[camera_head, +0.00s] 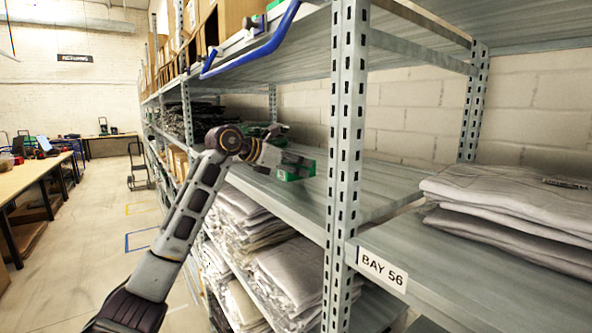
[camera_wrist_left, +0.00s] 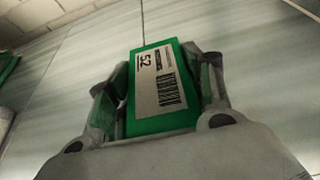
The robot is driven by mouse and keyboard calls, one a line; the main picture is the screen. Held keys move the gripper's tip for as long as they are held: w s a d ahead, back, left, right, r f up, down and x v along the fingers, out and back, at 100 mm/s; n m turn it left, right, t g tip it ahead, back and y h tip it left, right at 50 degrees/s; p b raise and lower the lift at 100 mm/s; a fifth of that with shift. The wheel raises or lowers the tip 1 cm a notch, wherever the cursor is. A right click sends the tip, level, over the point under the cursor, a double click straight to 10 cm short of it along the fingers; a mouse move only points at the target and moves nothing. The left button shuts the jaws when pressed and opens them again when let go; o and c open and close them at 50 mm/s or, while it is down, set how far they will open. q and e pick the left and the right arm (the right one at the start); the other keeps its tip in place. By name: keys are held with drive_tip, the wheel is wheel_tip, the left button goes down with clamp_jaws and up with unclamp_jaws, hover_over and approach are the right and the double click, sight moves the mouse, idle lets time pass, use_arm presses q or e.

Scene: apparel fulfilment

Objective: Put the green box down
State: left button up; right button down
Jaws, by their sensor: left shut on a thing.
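The green box (camera_head: 296,172) is at the end of my left arm in the head view, over or on the metal shelf (camera_head: 395,186), left of the perforated upright. My left gripper (camera_head: 282,163) is shut on it. In the left wrist view the green box (camera_wrist_left: 158,85) sits between the two fingers of the left gripper (camera_wrist_left: 165,92), with a white barcode label marked 52 facing the camera. I cannot tell whether the box touches the shelf. My right gripper is not in view.
A perforated upright (camera_head: 346,140) stands just right of the box. Folded grey garments (camera_head: 515,200) lie on the right shelf, and stacks of pale garments (camera_head: 262,240) fill the shelf below. Dark folded clothes (camera_head: 190,118) lie farther back. The shelf around the box is mostly bare.

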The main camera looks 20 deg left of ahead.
use_arm(q)
drive_tip(key=shift+f, duration=0.6)
drive_tip(key=shift+f, duration=0.15)
drive_tip(key=o, duration=1)
drive_tip(key=shift+r, duration=0.2)
drive_tip(key=shift+v, duration=0.75)
drive_tip(key=b+v, duration=0.2)
drive_tip(key=v, duration=0.6)
drive_tip(key=shift+s+a, duration=0.25)
drive_tip(key=shift+v, duration=0.85)
